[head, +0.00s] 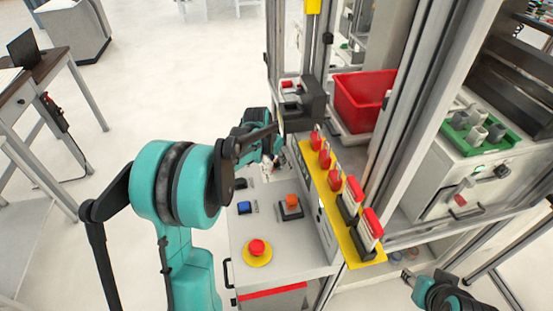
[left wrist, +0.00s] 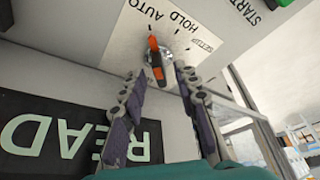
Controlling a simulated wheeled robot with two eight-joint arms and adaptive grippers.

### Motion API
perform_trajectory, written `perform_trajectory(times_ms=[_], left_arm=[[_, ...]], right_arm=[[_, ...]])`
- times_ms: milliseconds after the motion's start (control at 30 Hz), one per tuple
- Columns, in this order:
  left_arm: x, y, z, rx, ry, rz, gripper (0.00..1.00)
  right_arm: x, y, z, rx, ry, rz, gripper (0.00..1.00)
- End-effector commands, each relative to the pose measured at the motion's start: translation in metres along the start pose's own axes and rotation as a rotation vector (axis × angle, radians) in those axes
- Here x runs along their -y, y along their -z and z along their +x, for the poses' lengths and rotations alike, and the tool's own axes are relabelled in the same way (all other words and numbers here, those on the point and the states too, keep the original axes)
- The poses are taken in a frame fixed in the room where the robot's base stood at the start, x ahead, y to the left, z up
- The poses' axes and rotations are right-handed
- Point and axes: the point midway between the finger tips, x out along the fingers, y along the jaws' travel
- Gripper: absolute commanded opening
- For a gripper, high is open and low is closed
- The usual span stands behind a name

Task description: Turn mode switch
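The mode switch (left wrist: 157,58) is an orange and black knob on a silver base. It sits on a white label plate (left wrist: 118,35) marked AUTO and HOLD, seen upside down in the left wrist view. My left gripper (left wrist: 158,76) is open, its two fingers on either side of the knob's near end, with a gap to each. I cannot tell whether the tips touch the panel. In the head view my left gripper (head: 268,163) is at the far part of the grey console (head: 290,245), where the switch is hidden. My right gripper (head: 440,292) is at the lower right, its fingers unclear.
The console carries a blue button (head: 244,208), an orange switch (head: 291,201) and a red emergency button (head: 257,247). A yellow strip (head: 353,245) with several red-tagged items runs along its right side. A red bin (head: 362,100) stands behind. Open floor lies to the left.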

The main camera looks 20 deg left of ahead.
Motion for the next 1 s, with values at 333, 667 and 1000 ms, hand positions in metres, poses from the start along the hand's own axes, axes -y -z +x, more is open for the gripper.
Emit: perform_trajectory(times_ms=[333, 667, 1000], left_arm=[[-0.0001, 0.0001, -0.0006, 0.000, 0.000, 0.000, 0.00], [0.0002, 0.0003, -0.0006, -0.001, -0.013, 0.028, 0.00], [0.0024, 0.0006, -0.0006, -0.001, -0.092, 0.221, 0.00]], right_arm=[[0.0000, 0.0002, -0.0002, 0.000, 0.000, 0.000, 0.40], [0.0000, 0.0001, -0.0001, 0.000, 0.000, 0.000, 0.40], [0.0000, -0.0002, 0.0004, 0.000, 0.000, 0.000, 0.40]])
